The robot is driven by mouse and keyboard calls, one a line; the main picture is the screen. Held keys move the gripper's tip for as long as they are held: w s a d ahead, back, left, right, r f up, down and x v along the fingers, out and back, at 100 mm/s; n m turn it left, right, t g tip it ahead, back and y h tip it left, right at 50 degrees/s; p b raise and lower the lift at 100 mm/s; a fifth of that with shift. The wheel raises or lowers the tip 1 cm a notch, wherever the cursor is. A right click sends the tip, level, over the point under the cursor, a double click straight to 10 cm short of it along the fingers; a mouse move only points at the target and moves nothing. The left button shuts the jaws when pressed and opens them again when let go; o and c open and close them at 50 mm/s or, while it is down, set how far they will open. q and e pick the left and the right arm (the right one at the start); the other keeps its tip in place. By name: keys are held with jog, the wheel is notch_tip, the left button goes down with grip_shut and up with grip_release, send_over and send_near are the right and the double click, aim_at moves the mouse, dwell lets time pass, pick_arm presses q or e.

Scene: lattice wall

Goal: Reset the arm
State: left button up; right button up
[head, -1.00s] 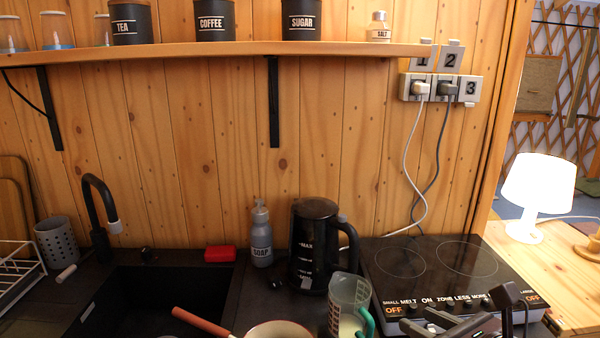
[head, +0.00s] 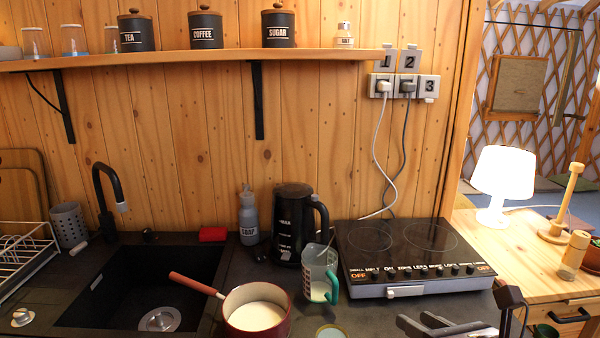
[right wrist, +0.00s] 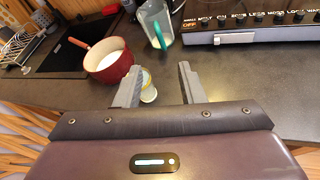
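My right gripper (head: 424,322) is low in the head view, in front of the hob's front edge. In the right wrist view its two grey fingers (right wrist: 160,78) are spread apart with nothing held between them. A small jar with a pale lid (right wrist: 148,88) stands on the counter beyond the fingers, partly hidden by the left one. Its lid also shows at the bottom of the head view (head: 331,332). My left gripper is in neither view.
A red pot (head: 257,312) with pale contents, a measuring jug (head: 318,272), a black kettle (head: 293,225) and a soap bottle (head: 248,215) stand on the counter. The hob (head: 410,258) is at right, the sink (head: 140,295) at left. A lit lamp (head: 503,175) stands farther right.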

jog(key=s+d+f+m+g+h, duration=0.1)
jog(key=s+f+m+g+h, duration=0.1)
jog(key=f+m, duration=0.75)
jog(key=s+d+f+m+g+h, duration=0.1)
jog(key=f+m+h, duration=0.25)
jog(key=m, duration=1.05)
jog(key=s+a+f+m+g, duration=0.2)
jog(key=s+f+m+g, duration=0.4)
jog(key=s+f+m, duration=0.5)
notch_tip(320, 180, down, 34)
jog(key=s+g+b, duration=0.2)
jog(key=s+b, duration=0.1)
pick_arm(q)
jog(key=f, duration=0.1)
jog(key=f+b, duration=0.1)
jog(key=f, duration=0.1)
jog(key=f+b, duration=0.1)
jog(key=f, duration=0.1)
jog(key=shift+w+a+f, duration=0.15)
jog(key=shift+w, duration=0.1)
pick_arm(e)
jog(key=s+d+f, duration=0.2)
jog(key=s+f, duration=0.7)
jog(key=s+d+f, duration=0.2)
jog(key=s+f, duration=0.7)
jog(key=shift+s+f+m+g, duration=0.15)
jog(key=shift+s+m+g, duration=0.1)
jog(key=shift+m+g, duration=0.15)
